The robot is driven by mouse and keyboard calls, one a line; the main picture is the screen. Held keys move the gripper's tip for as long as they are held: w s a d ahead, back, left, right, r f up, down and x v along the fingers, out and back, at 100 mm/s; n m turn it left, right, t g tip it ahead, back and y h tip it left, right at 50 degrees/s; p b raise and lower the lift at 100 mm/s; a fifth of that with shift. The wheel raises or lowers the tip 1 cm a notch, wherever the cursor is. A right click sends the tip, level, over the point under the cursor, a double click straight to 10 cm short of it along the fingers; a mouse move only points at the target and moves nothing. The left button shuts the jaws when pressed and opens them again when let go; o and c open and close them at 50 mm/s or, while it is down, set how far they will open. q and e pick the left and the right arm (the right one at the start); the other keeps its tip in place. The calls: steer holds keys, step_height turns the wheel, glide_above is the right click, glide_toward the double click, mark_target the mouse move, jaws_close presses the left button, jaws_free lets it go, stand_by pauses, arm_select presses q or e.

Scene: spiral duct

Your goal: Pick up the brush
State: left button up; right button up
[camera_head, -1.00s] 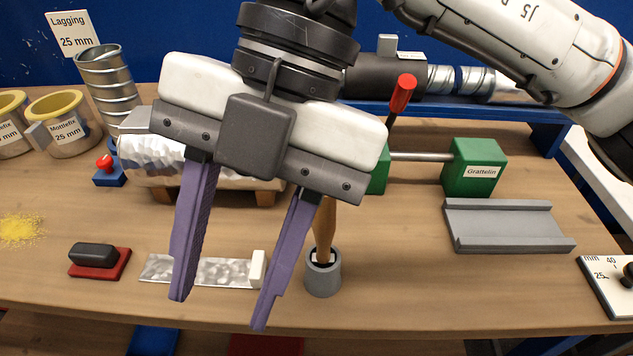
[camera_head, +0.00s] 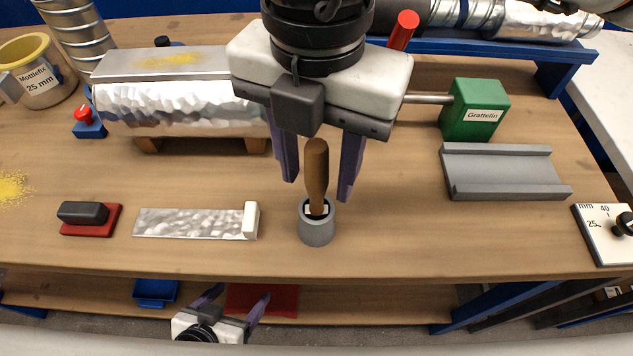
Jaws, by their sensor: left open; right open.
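The brush (camera_head: 317,172) stands upright in a small grey cup (camera_head: 317,230) near the front middle of the bench, wooden handle up. Its lower end is hidden in the cup. My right gripper (camera_head: 318,190) is open and points down at the cup, with one purple finger on each side of the handle in the picture. The handle looks free of both fingers; I cannot tell whether it is exactly between them in depth. My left gripper (camera_head: 243,290) is open and empty at the bottom edge, below the bench top's front edge in the picture.
Left of the cup lie a metallic strip with a white end (camera_head: 190,222) and a black-and-red block (camera_head: 88,217). A foil-wrapped duct (camera_head: 180,108) is behind them. A green block (camera_head: 474,110) and grey channel (camera_head: 505,172) are right. The bench between cup and channel is clear.

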step_height(320, 180, down, 2)
jaws_close()
stand_by(0.3)
steer(key=shift+r, duration=0.1)
